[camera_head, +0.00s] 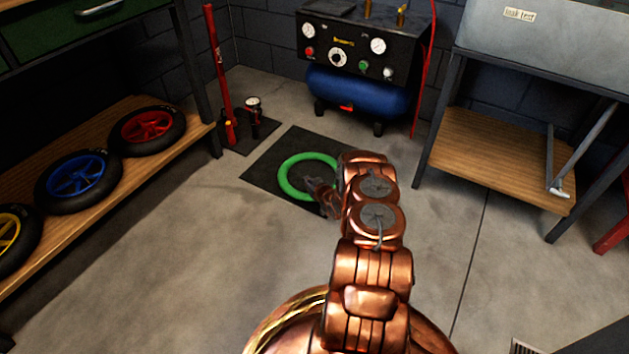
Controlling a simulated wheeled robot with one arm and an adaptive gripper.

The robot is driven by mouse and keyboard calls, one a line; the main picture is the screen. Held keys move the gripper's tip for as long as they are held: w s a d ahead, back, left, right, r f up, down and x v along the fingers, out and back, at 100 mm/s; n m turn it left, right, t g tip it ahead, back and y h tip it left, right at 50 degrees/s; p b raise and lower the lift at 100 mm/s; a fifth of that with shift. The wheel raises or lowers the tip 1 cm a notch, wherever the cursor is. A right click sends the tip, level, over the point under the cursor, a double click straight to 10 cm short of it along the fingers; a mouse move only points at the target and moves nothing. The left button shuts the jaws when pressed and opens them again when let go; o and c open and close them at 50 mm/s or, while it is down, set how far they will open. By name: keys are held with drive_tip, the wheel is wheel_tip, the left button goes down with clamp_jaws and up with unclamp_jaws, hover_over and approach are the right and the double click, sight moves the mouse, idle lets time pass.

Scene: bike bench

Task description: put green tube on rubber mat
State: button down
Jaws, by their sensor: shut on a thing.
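The green tube (282,175) is a bright ring lying level over the dark square rubber mat (261,170) on the floor. My gripper (319,189) is shut on the near right side of the ring. Within the picture, the ring falls inside the mat's outline. I cannot tell whether it touches the mat or hangs just above it. My copper-coloured arm hides the right part of the mat and a bit of the ring.
A blue-tanked compressor (357,91) stands behind the mat. A red floor pump (222,85) stands at the back left. A wooden shelf with wheels (79,177) is on the left, a bench with a wooden lower shelf (490,165) on the right. The floor between is clear.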

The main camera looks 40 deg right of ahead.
drive_tip(key=shift+f, duration=0.1)
drive_tip(key=c, duration=1.3)
unclamp_jaws()
